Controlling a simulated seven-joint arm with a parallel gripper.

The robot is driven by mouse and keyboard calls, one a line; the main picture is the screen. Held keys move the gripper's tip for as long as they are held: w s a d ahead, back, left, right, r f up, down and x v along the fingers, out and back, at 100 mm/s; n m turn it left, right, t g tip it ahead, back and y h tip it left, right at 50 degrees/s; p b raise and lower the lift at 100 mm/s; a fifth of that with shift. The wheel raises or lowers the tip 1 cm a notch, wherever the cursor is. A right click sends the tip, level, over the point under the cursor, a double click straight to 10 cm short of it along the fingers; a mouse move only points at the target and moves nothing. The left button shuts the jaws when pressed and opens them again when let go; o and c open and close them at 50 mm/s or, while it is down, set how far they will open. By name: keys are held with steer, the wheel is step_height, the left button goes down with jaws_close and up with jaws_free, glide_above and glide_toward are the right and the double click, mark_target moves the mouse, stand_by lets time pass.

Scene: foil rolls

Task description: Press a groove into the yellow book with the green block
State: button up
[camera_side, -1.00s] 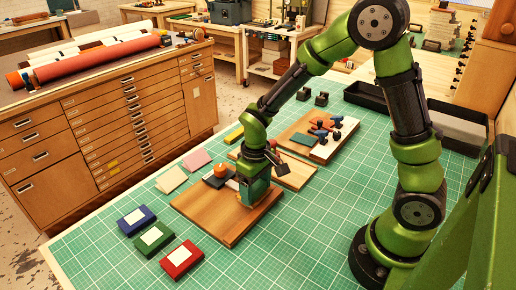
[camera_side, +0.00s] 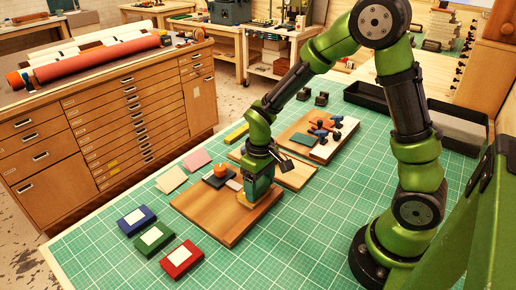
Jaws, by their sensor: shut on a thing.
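My gripper (camera_side: 259,188) is low over the right part of a wooden board (camera_side: 212,224). It is shut on a green block (camera_side: 262,190), mostly hidden by the fingers. Whether the block touches the board or hangs just above it, I cannot tell. A small yellow piece (camera_side: 236,134) lies on the mat behind the board. It may be the yellow book, but it is too small to be sure.
An orange knob (camera_side: 220,171) and grey pieces sit on the board's rear. Blue (camera_side: 137,220), green (camera_side: 154,236) and red (camera_side: 181,259) labelled books lie front left. Tools (camera_side: 323,127) stand on a rear board. The green mat (camera_side: 310,235) is clear at front right.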

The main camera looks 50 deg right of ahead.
steer(key=shift+d, duration=0.4)
steer(key=shift+a, duration=0.1)
steer(key=shift+a, duration=0.3)
steer(key=shift+a, duration=1.3)
stand_by(0.5)
steer(key=shift+d, duration=0.3)
steer(key=shift+d, duration=0.2)
steer(key=shift+d, duration=1.15)
stand_by(0.6)
steer(key=shift+r, duration=3.5)
